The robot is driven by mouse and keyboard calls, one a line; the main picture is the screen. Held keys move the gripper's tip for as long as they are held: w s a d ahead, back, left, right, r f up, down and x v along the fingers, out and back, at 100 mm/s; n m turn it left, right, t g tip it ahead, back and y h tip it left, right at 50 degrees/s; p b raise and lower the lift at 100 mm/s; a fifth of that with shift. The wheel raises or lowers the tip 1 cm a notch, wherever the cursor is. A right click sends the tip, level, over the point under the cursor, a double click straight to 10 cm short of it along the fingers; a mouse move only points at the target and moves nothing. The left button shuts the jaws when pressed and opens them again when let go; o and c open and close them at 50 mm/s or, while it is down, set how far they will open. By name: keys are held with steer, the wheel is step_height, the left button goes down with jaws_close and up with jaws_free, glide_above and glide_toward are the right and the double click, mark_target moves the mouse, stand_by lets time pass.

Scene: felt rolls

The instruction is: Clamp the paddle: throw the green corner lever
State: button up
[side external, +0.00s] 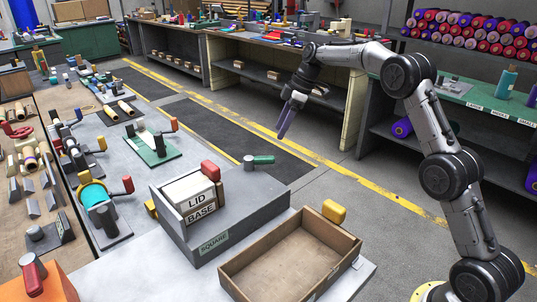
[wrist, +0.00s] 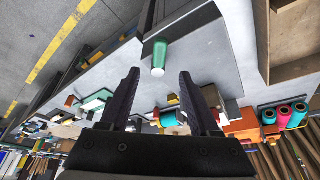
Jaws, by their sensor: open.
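The green corner lever (side external: 262,160) sits at the far corner of the grey bench, with its handle pointing right. In the wrist view a green handle (wrist: 160,55), seemingly the same lever, shows just beyond and between my fingertips. My gripper (side external: 284,134) hangs above and behind the lever, fingers pointing down and apart from it. In the wrist view my gripper (wrist: 159,80) is open, with nothing between its dark fingers. I cannot make out for sure which part is the paddle.
An empty wooden tray (side external: 283,262) and a yellow knob (side external: 334,211) are in front. Open floor lies behind the bench.

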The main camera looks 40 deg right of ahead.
mark_target(267, 157)
steer(key=x, duration=1)
steer(key=shift+w+a+f, duration=0.1)
steer(key=shift+f, duration=0.1)
steer(key=shift+c, duration=0.3)
jaws_close()
steer(key=shift+r, duration=0.1)
stand_by(0.7)
